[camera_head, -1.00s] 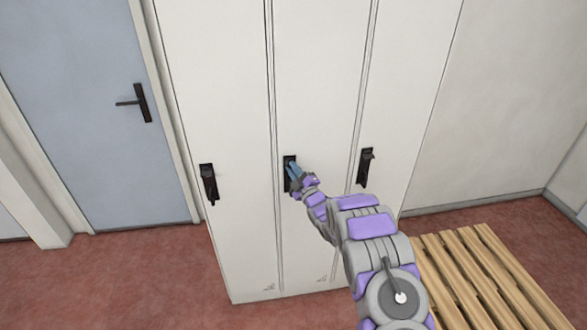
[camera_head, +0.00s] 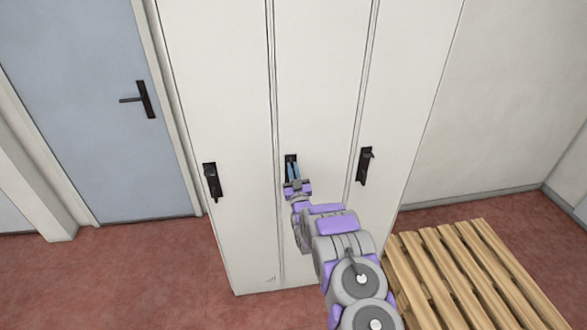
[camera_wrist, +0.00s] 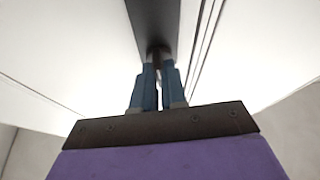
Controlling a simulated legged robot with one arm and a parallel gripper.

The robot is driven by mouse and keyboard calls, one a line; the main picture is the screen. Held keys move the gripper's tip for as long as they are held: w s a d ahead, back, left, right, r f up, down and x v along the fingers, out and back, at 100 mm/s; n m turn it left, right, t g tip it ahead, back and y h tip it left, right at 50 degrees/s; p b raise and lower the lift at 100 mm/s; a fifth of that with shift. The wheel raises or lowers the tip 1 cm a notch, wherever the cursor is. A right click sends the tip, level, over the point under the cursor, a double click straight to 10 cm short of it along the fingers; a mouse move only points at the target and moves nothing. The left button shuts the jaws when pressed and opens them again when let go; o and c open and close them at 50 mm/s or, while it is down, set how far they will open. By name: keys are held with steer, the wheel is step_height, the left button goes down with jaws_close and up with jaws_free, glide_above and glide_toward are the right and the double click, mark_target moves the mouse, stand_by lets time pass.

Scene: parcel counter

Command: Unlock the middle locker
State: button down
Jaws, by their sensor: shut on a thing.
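The middle locker (camera_head: 318,80) is a tall off-white door between two like it, and it is closed. Its black lock plate (camera_head: 290,157) is partly hidden behind my gripper (camera_head: 291,167). In the wrist view the dark plate (camera_wrist: 153,18) runs up from my blue fingertips (camera_wrist: 159,62). The fingers are close together, shut on the dark latch handle at the plate, most of which they hide. I cannot tell how far the handle is turned.
The left locker's black latch (camera_head: 212,182) and the right locker's black latch (camera_head: 365,166) hang free on either side. A wooden slatted pallet (camera_head: 465,275) lies at the lower right. A blue door (camera_head: 80,100) stands at the left. Reddish floor (camera_head: 150,270) is clear there.

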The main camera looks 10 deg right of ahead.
steer(key=shift+a+f+m+h, duration=0.1)
steer(key=shift+f+m+h, duration=0.3)
steer(key=shift+m, duration=0.4)
steer(key=c, duration=1.3)
jaws_free()
steer(key=shift+w, duration=0.1)
steer(key=shift+c, duration=0.2)
steer(key=shift+o, duration=0.8)
steer(key=shift+r, duration=0.25)
